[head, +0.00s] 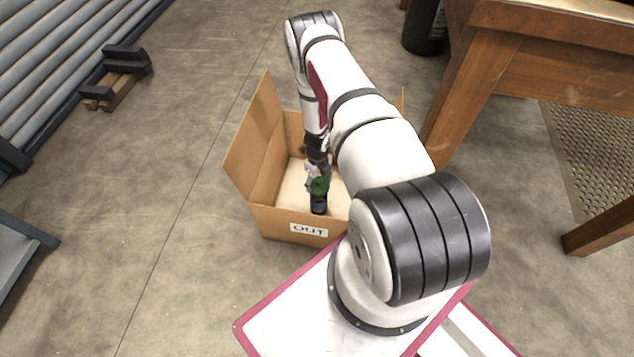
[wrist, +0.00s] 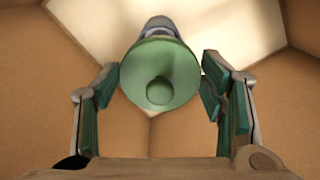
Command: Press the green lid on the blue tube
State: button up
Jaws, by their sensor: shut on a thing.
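The green lid (head: 319,186) is inside a cardboard box in the head view, directly above the dark blue tube (head: 319,205). In the wrist view the round lid (wrist: 160,75), with its knob facing the camera, is between the green-padded fingers of my gripper (wrist: 160,88). My gripper (head: 317,172) reaches down into the box and is shut on the lid. A greyish end of the tube (wrist: 158,24) shows past the lid's far edge. The lid hides most of the tube there, and I cannot tell whether the lid is fully seated.
The open cardboard box (head: 285,225), labelled OUT, stands on the floor with its walls close around my gripper. A wooden table (head: 500,60) stands at the right. A roller rack (head: 60,60) is at the upper left. The floor left of the box is clear.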

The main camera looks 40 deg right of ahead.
jog(key=shift+f+b, duration=1.25)
jog(key=shift+f, duration=0.95)
jog(key=shift+f+b, duration=0.9)
jog(key=shift+w+b, duration=0.1)
jog(key=shift+b, duration=0.4)
jog(key=shift+f+b, duration=0.15)
jog(key=shift+b, duration=0.4)
dwell(0.7)
jog(key=o, duration=0.9)
jog(key=shift+o, duration=0.6)
